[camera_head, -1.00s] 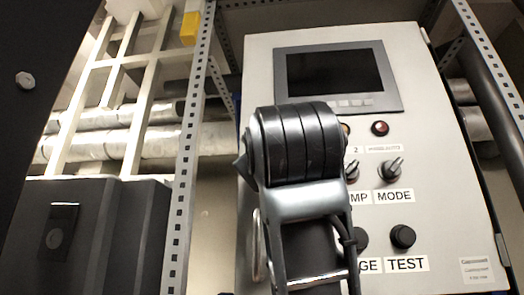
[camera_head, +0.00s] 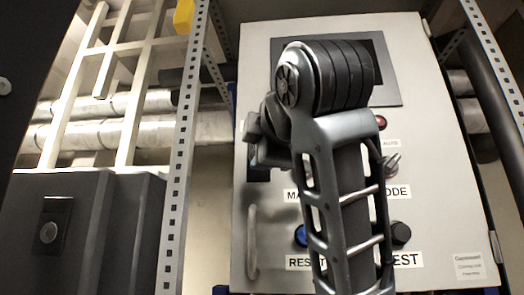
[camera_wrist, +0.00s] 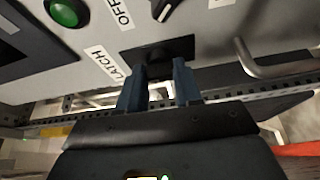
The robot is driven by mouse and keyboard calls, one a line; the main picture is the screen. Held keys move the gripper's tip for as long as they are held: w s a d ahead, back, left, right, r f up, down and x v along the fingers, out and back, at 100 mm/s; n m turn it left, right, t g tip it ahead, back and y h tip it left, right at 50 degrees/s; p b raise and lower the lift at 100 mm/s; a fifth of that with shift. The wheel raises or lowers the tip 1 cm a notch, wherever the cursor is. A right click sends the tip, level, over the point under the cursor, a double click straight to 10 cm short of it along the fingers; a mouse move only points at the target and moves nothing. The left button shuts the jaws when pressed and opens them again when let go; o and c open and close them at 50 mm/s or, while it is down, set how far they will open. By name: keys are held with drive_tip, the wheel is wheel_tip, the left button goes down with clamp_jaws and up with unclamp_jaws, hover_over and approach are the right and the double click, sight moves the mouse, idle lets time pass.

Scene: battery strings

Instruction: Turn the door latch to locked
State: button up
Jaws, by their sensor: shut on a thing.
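The door latch (camera_wrist: 160,50) is a black plate on the grey cabinet door, next to a "LATCH" label in the wrist view. My gripper (camera_wrist: 159,78) has its two blue fingers up against the latch, one on each side, shut on its turning part. That part is mostly hidden between the fingertips and in shadow, so its angle cannot be told. In the head view my gripper (camera_head: 264,142) is at the cabinet's left side, and the black latch plate (camera_head: 258,174) shows just below it.
A metal door handle (camera_wrist: 262,68) stands close beside the latch; it also shows in the head view (camera_head: 252,242). A green button (camera_wrist: 64,12) and a knob (camera_wrist: 164,8) are near. A perforated upright (camera_head: 180,180) and dark box (camera_head: 60,235) stand left of the cabinet.

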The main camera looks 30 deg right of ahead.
drive_tip(key=shift+a+n, duration=0.1)
drive_tip(key=shift+n, duration=0.4)
drive_tip(key=o, duration=1)
drive_tip(key=shift+o, duration=0.2)
drive_tip(key=shift+r, duration=0.1)
drive_tip(key=v, duration=0.7)
drive_tip(key=shift+s, duration=0.4)
idle(0.4)
